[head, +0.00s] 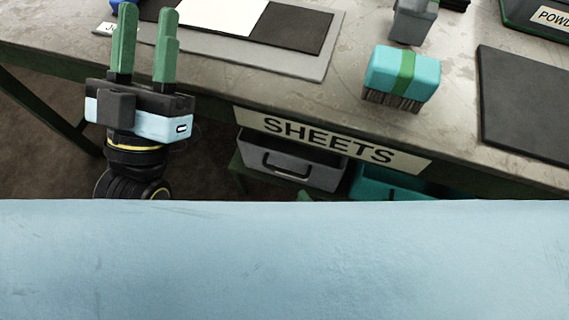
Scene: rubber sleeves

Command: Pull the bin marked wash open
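A grey bin (322,175) with a dark bar handle hangs under the table edge, below a sign reading SHEETS. A teal bin (390,184) is to its right, mostly cut off from view. No label reading wash is visible on either. My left gripper (143,48) points up at the table's left front edge, its green fingers apart with nothing between them, well left of the bins. A small green tip (305,195) in front of the grey bin may be part of my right gripper; the rest is hidden behind a light blue part of mine.
The SHEETS sign (331,137) is on the table's front edge. On the table (290,88) are a teal brush-like block (402,76) with a green band, a grey block (413,20), a dark mat (527,105) and a grey board (318,62). Floor shows left of the bins.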

